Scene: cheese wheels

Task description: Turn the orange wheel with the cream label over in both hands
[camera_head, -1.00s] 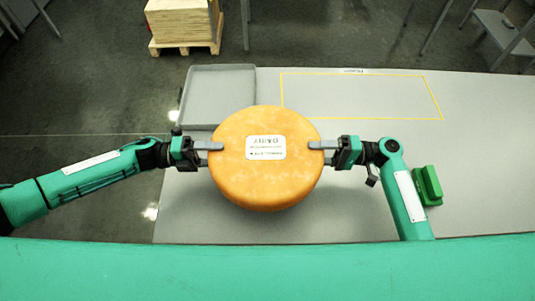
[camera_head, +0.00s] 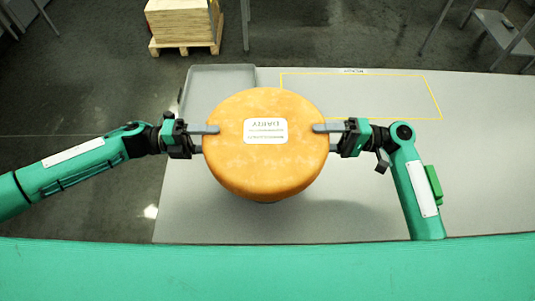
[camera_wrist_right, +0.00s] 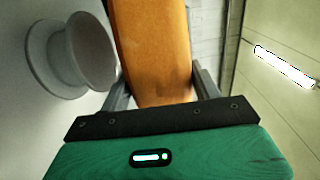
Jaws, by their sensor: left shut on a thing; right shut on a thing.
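The orange wheel (camera_head: 265,168) is held above the table between my two grippers, with its broad face and cream label (camera_head: 265,131) turned up toward the head camera. My left gripper (camera_head: 207,139) is shut on the wheel's left edge, one finger showing on the broad face. My right gripper (camera_head: 328,138) is shut on the right edge in the same way. In the right wrist view the wheel (camera_wrist_right: 155,50) stands edge-on between the fingers of the right gripper (camera_wrist_right: 162,92). The wheel's underside is hidden from the head camera.
A pale round stand (camera_wrist_right: 85,55) shows beside the wheel in the right wrist view. A grey tray (camera_head: 222,77) lies behind the wheel. A yellow-outlined area (camera_head: 360,98) at the back right is empty. A green block (camera_head: 434,182) is partly behind my right arm.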

